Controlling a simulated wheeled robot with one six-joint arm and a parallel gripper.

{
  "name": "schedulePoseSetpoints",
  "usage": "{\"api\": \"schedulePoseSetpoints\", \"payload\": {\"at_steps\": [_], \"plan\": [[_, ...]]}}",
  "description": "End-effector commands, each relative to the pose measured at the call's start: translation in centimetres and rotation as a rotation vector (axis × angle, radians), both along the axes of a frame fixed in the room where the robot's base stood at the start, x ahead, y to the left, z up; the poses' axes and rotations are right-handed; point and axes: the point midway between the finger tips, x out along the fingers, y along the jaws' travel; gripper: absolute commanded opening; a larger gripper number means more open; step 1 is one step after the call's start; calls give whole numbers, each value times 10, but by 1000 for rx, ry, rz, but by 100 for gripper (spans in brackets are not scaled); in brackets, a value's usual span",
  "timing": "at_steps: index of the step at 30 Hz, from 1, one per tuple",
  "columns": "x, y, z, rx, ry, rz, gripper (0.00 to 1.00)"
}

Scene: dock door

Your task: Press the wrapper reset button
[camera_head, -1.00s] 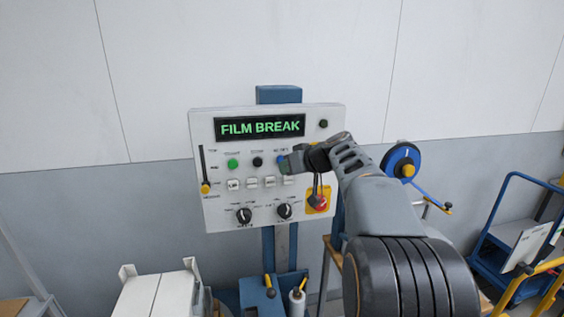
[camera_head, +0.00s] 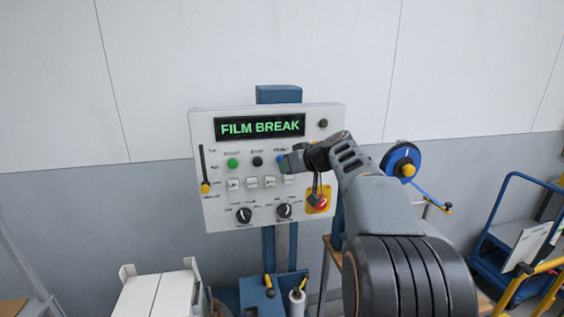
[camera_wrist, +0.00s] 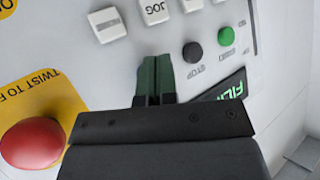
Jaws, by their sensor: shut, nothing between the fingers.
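The wrapper control panel (camera_head: 215,195) is a white board on a blue post, with a display (camera_head: 260,126) reading "FILM BREAK". A blue button (camera_head: 281,158) under a small label, right of the black button, shows only at its edge; its label is too small to read surely. My gripper (camera_head: 287,164) is shut and empty, its tip over that button. In the wrist view my shut fingers (camera_wrist: 156,78) point at the panel face and hide the blue button. I cannot tell whether they touch it.
Green (camera_head: 233,163) and black (camera_head: 257,161) buttons sit left of my gripper. White rocker switches (camera_head: 252,183) lie just below. A red twist-release stop button (camera_head: 320,203) on yellow sits lower right, also in the wrist view (camera_wrist: 32,142). Two black knobs (camera_head: 284,211) are lower.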

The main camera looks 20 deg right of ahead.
Motion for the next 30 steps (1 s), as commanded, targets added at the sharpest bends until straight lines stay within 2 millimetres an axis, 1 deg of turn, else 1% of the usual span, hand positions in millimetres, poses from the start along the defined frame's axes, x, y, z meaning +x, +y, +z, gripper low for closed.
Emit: {"api": "schedulePoseSetpoints", "payload": {"at_steps": [6, 30], "plan": [[6, -1, -1, 0, 1, 0, 0], [10, -2, 0, 0, 1, 0, 0]]}}
